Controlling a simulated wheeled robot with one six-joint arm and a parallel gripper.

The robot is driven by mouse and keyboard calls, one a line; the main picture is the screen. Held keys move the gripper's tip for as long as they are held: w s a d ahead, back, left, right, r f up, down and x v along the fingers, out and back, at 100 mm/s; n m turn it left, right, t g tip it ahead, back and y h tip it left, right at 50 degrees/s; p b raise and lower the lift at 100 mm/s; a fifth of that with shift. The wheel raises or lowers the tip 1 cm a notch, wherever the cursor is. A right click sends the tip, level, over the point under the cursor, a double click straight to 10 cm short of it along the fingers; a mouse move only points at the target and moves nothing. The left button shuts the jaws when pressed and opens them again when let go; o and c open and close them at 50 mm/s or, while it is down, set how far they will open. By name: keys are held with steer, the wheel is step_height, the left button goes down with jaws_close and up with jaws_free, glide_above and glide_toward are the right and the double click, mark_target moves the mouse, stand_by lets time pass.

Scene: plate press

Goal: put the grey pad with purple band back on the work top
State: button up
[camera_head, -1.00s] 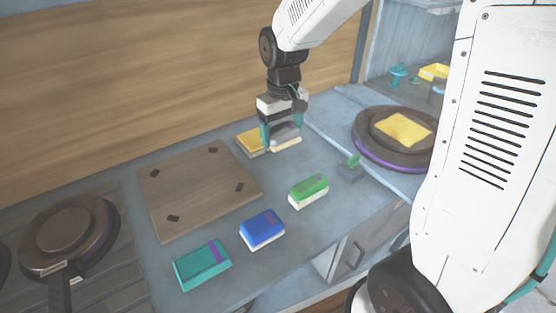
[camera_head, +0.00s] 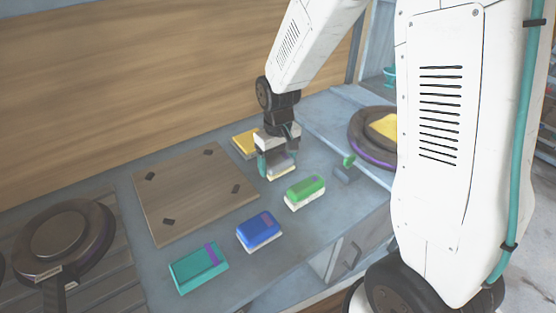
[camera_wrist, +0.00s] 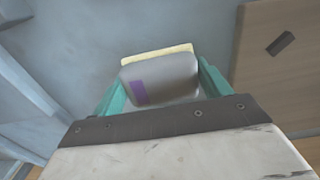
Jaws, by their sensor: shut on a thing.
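The grey pad with purple band (camera_wrist: 165,78) is between the two teal fingers of my gripper (camera_wrist: 158,85) in the wrist view, with a pale cream layer along its far side. In the head view the pad (camera_head: 281,168) shows low between the fingers of my gripper (camera_head: 277,164), between the yellow pad and the green pad. My gripper is shut on it. The pad is at or just above the blue-grey work top (camera_head: 225,235); I cannot tell whether it touches.
A yellow pad (camera_head: 246,143) lies behind my gripper. Green (camera_head: 305,187), blue (camera_head: 258,229) and teal (camera_head: 198,267) pads lie in a row in front. A wooden board (camera_head: 195,190) is left. A round press (camera_head: 368,148) with a yellow cloth stands right; a pan (camera_head: 62,240) is far left.

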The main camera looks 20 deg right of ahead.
mark_target(278, 159)
steer(key=o, duration=1)
steer(key=shift+f, duration=0.1)
steer(key=shift+c, duration=0.2)
step_height(278, 159, up, 11)
steer(key=s+d+r+m, duration=0.1)
steer(key=s+r, duration=0.3)
steer(key=s, duration=0.8)
steer(key=s+d+r+m+t, duration=0.1)
steer(key=s+r, duration=0.4)
steer(key=s, duration=0.8)
steer(key=shift+d+r, duration=0.25)
steer(key=shift+d, duration=0.3)
